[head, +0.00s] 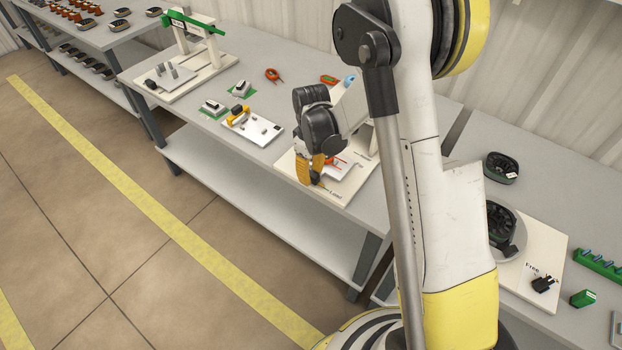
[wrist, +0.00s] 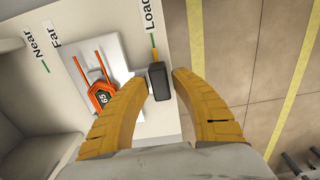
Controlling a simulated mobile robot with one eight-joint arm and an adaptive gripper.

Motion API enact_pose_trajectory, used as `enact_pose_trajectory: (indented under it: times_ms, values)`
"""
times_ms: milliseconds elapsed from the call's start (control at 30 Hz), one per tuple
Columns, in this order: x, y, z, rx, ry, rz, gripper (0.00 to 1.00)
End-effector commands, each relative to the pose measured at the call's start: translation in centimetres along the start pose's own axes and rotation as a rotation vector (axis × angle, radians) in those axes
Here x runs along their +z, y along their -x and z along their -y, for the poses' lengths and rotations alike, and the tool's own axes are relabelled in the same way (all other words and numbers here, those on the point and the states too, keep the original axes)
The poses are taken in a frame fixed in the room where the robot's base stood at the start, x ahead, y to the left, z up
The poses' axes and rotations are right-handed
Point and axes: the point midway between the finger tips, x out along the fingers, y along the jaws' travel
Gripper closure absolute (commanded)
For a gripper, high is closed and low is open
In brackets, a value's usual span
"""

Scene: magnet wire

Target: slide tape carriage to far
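My gripper (head: 312,170) is low over the front of a cream fixture board (head: 291,166) on the middle bench. In the wrist view its two yellow fingers (wrist: 160,79) are apart, one on each side of a small dark block (wrist: 159,88). A narrow gap seems to show beside the block; firm contact cannot be made out. The block is at the board edge by the Load label (wrist: 150,14), in line with a yellow-and-green mark. A white plate (wrist: 110,59) holding an orange two-pronged piece marked 65 (wrist: 102,98) lies to the left. Far (wrist: 56,43) and Near (wrist: 33,49) labels are beyond it.
A white plate with small parts (head: 253,128) is left of the fixture on the bench. A green-barred stand (head: 190,48) is farther left. Another bench at right carries a dark reel (head: 501,168). In the wrist view, open floor (wrist: 237,50) lies right of the board.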

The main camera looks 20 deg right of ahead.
Motion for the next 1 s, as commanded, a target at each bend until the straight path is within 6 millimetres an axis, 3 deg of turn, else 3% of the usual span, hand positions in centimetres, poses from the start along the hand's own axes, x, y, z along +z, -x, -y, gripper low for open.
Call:
enact_pose_trajectory:
  times_ms: [367, 400, 500, 767, 867, 1000]
  values:
    - [0.0, -0.8, 0.0, 0.0, 0.0, 0.0, 0.69]
    - [0.0, -0.8, 0.0, 0.0, 0.0, 0.0, 0.73]
    - [0.0, -0.8, 0.0, 0.0, 0.0, 0.0, 1.0]
    - [0.0, -0.8, -0.1, 0.0, -0.001, 0.0, 1.0]
    - [0.0, -0.8, -1.3, 0.0, -0.002, 0.0, 1.0]
    - [0.0, -0.9, -4.7, 0.001, -0.005, 0.0, 1.0]
